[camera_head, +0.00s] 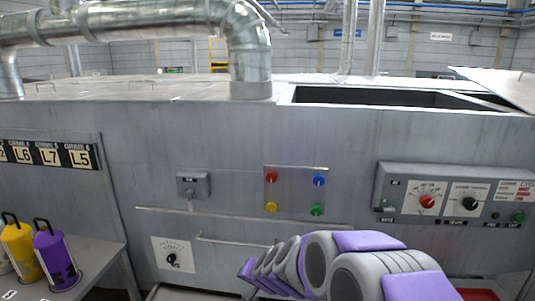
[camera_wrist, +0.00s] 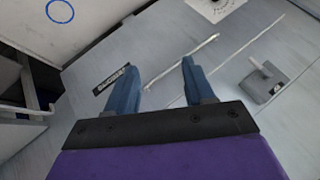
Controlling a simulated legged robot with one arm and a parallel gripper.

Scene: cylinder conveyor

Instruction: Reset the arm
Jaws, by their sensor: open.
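My arm (camera_head: 330,268), purple and grey, is folded low at the bottom of the head view, in front of the grey machine (camera_head: 140,155). My gripper (camera_wrist: 158,85) shows in the wrist view with two blue fingers spread apart and nothing between them. It faces the machine's grey panel, with a bar handle (camera_wrist: 182,62) beyond the fingers. In the head view my gripper's fingertips cannot be made out.
A yellow canister (camera_head: 20,248) and a purple canister (camera_head: 56,256) stand on a side table (camera_head: 98,262) at left. The machine's front holds a coloured-button panel (camera_head: 296,191), a knob panel (camera_head: 450,197) and a small lever box (camera_head: 193,185). An opening (camera_head: 385,97) lies on top.

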